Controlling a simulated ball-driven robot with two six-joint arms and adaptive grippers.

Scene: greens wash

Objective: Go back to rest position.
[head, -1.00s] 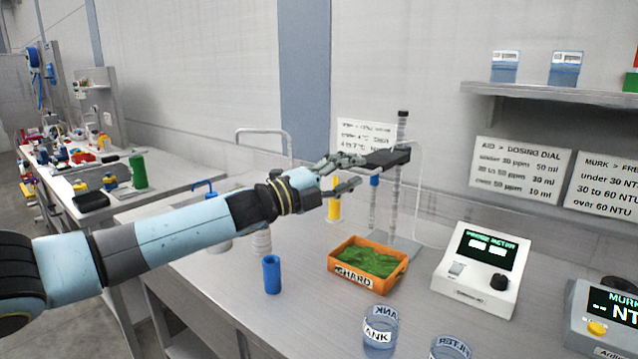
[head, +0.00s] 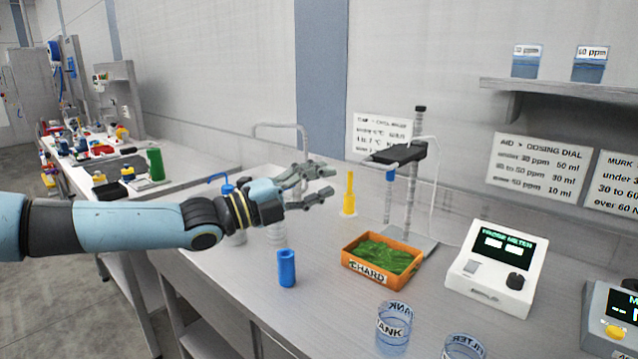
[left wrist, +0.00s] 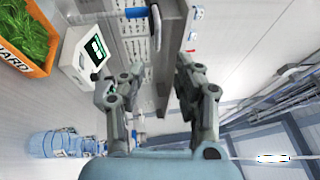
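My left gripper (head: 328,182) is open and empty. It hangs above the bench, left of the black clamp on the metal stand (head: 413,190). Its two fingers stand apart in the left wrist view (left wrist: 160,75), with nothing between them. My left arm comes in from the left edge of the head view. My right gripper is not in either view.
The bench holds an orange crate of chard (head: 352,269), a probe meter (head: 490,268), a blue cylinder (head: 287,268), a yellow bottle (head: 349,198) and a clear tank cup (head: 393,330). A grey meter (head: 612,318) stands at right. Bare bench shows around the cylinder.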

